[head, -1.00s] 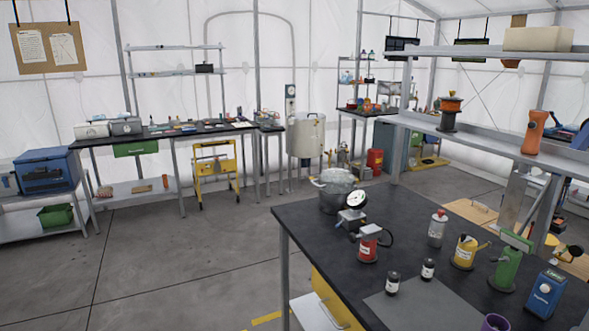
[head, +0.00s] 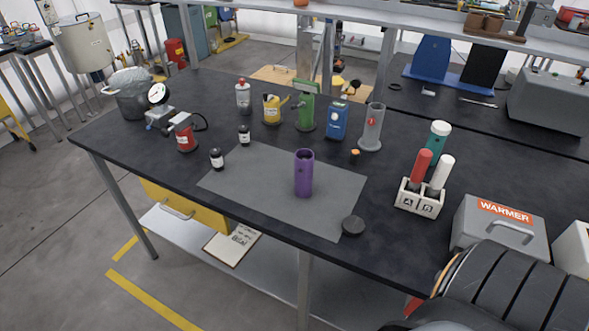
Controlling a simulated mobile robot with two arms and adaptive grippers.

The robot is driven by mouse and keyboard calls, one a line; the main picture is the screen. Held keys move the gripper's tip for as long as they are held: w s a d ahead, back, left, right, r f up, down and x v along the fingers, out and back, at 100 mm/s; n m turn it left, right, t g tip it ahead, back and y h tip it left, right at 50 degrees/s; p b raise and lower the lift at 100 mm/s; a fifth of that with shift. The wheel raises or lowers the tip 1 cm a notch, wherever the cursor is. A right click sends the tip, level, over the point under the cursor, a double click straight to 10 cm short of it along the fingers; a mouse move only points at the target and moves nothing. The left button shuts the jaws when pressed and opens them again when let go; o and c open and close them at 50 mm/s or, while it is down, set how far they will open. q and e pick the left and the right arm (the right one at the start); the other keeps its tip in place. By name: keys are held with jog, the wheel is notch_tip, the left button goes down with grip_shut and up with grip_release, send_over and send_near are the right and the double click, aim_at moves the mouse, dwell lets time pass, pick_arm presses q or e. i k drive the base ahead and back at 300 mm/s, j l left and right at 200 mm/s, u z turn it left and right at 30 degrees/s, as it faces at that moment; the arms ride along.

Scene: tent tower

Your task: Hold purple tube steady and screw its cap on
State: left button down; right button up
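The purple tube (head: 304,174) stands upright on a grey mat (head: 248,188) on the black table. Its top looks open. Neither gripper shows in the head view. A large dark ribbed part at the lower right seems to be one of my arm links.
Two small dark jars (head: 216,159) stand at the mat's left. Bottles and a grey cylinder (head: 372,128) line the back. The mat around the tube is clear.

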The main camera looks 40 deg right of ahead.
aim_at(304, 171)
jog(key=z, duration=1.25)
